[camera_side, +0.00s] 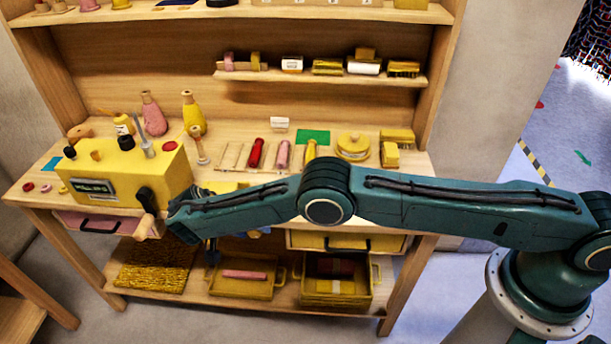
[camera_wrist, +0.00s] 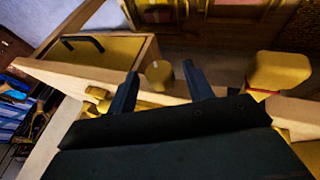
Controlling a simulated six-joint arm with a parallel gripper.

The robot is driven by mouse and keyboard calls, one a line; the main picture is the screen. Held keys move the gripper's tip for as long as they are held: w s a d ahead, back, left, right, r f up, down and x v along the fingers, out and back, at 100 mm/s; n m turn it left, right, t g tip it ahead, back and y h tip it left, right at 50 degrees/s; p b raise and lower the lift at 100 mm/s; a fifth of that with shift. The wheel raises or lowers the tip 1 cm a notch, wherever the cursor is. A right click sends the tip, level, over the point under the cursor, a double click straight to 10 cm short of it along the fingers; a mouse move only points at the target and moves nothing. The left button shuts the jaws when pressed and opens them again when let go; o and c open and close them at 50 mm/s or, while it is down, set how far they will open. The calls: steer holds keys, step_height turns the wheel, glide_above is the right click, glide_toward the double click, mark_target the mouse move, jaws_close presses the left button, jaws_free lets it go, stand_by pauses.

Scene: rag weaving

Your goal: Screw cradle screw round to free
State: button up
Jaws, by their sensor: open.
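My gripper (camera_wrist: 161,71) is open and empty in the wrist view, its two dark fingers apart. A round yellow knob (camera_wrist: 159,74), which looks like the cradle screw, shows between and beyond the fingertips; I cannot tell whether they touch it. Yellow metal parts (camera_wrist: 97,101) lie along the bench edge to the left of the fingers, perhaps part of the cradle. In the side view my gripper (camera_side: 212,252) hangs at the bench's front edge, mostly hidden by my arm. A yellow part (camera_side: 222,187) shows behind the arm; the screw cannot be made out there.
A yellow machine box (camera_side: 130,172) with a black crank and wooden handle (camera_side: 146,226) stands close left of my gripper. An open drawer (camera_side: 345,242) and yellow trays (camera_side: 245,283) lie below the benchtop. Rollers and spools (camera_side: 256,153) stand behind my arm.

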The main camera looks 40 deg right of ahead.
steer(key=shift+w+d+r+t, duration=0.15)
steer(key=shift+w+d+t, duration=0.05)
steer(key=shift+w+t, duration=0.1)
steer(key=shift+s+m+t+y, duration=0.3)
steer(key=shift+s+t+y, duration=0.15)
steer(key=shift+y, duration=0.45)
steer(key=shift+t, duration=0.35)
steer(key=shift+s+d+m+t+y, duration=0.15)
steer(key=shift+m+t+y, duration=0.15)
steer(key=shift+t+y, duration=0.55)
steer(key=shift+y, duration=0.35)
steer(key=v, duration=1.4)
steer(key=s+d+r+n+y, duration=0.1)
steer(key=s+d+r, duration=0.3)
steer(key=d+r, duration=0.8)
steer(key=shift+s+d+r+n, duration=0.3)
steer(key=shift+r+n, duration=0.5)
steer(key=shift+r, duration=0.6)
